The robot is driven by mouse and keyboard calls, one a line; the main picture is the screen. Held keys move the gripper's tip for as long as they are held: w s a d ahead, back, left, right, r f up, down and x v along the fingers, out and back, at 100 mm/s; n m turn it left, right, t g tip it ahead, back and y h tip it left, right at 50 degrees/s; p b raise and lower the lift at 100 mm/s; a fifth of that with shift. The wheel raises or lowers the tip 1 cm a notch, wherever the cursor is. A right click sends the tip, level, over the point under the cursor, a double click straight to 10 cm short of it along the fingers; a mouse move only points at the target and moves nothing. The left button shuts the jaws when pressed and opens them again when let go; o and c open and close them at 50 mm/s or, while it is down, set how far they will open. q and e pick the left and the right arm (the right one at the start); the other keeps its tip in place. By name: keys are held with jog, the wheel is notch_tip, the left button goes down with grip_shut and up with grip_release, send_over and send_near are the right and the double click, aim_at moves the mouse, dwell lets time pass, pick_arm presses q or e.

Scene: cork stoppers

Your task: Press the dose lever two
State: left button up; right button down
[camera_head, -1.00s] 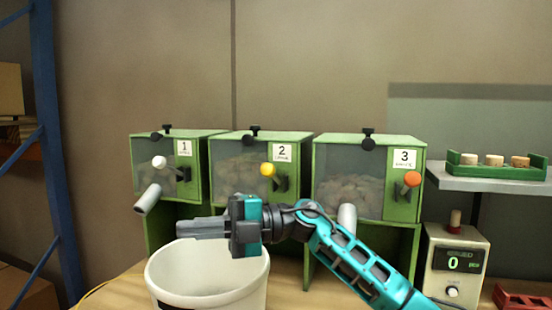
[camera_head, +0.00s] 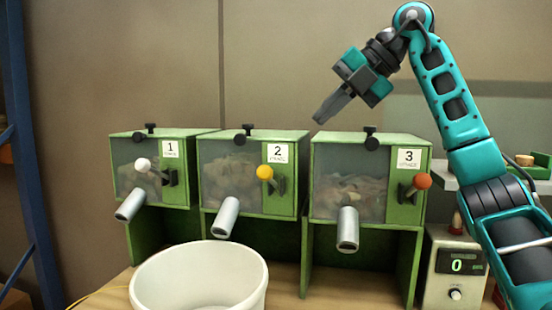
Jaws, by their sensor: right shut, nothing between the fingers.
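Dispenser two (camera_head: 285,152) is the middle one of three green boxes, with a clear front, pale stoppers inside and a "2" label. Its dose lever (camera_head: 265,173) has a yellow knob on a dark arm at the box's right front. A grey spout (camera_head: 228,218) slopes down from its front. My right gripper (camera_head: 320,118) is shut and empty. It hangs above the gap between dispensers two and three, pointing down and left, apart from the yellow knob. My left gripper is not in view.
Dispenser one (camera_head: 178,190) with a white knob stands left; dispenser three (camera_head: 408,212) with an orange knob stands right. A white bucket (camera_head: 142,290) stands in front of them. A counter box (camera_head: 440,285) reading 0 stands at right. My right arm partly covers the shelf behind.

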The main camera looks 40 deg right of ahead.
aim_at(270, 169)
jog(key=shift+s+d+r, duration=0.2)
jog(key=shift+s+d, duration=0.05)
jog(key=shift+d, duration=0.1)
jog(key=b+x, duration=0.1)
jog(key=x, duration=1.3)
jog(key=shift+b, duration=0.35)
jog(key=shift+f, duration=0.2)
